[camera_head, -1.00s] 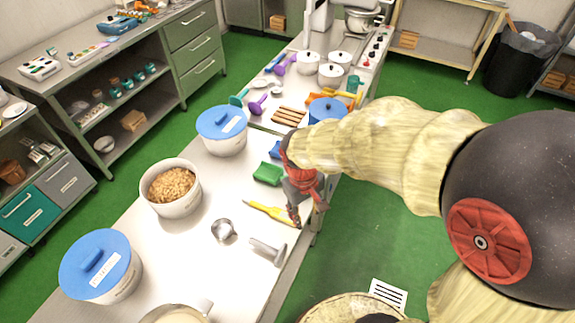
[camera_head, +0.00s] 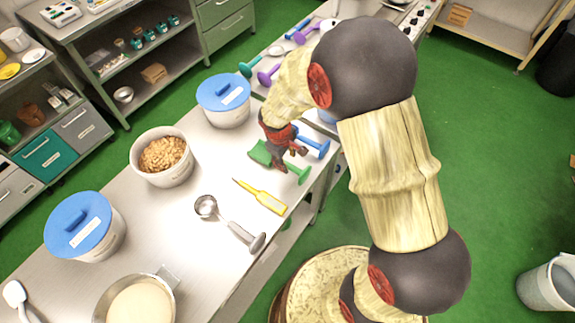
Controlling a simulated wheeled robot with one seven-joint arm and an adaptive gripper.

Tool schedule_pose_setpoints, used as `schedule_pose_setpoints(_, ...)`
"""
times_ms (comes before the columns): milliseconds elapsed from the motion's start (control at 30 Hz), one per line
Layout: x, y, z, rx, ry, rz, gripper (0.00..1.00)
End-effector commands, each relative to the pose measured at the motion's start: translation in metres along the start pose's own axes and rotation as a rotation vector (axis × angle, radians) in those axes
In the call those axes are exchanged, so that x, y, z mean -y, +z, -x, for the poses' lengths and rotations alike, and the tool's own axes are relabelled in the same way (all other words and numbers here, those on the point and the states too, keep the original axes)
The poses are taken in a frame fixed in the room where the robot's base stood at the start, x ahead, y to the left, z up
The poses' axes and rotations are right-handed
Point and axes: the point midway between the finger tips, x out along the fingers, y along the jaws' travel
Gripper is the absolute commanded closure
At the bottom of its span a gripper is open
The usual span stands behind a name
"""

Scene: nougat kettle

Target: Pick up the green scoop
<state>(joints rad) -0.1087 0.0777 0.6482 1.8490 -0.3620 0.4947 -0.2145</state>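The green scoop (camera_head: 261,154) lies on the metal table, its handle (camera_head: 300,172) pointing to the lower right. My gripper (camera_head: 289,159) is low over the scoop, and its dark fingers look spread apart above the handle area. The gripper partly hides the middle of the scoop. I cannot tell whether the fingers touch it.
A blue scoop (camera_head: 313,144) lies close behind the gripper. A yellow thermometer-like tool (camera_head: 262,197) and a metal ladle (camera_head: 228,222) lie in front. A blue-lidded pot (camera_head: 224,101) and a tub of nuts (camera_head: 163,158) stand to the left. Bare table lies between them.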

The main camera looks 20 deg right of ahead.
Motion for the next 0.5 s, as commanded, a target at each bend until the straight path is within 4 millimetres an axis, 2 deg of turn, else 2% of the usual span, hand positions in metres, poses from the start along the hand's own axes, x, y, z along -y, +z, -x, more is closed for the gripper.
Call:
schedule_pose_setpoints(167,0.001,0.000,-0.017,0.003,-0.001,0.002,0.61)
schedule_pose_setpoints(333,0.002,-0.001,-0.043,0.003,-0.001,-0.001,0.61)
schedule_pose_setpoints(500,0.001,-0.002,-0.051,0.000,0.000,0.000,0.61)
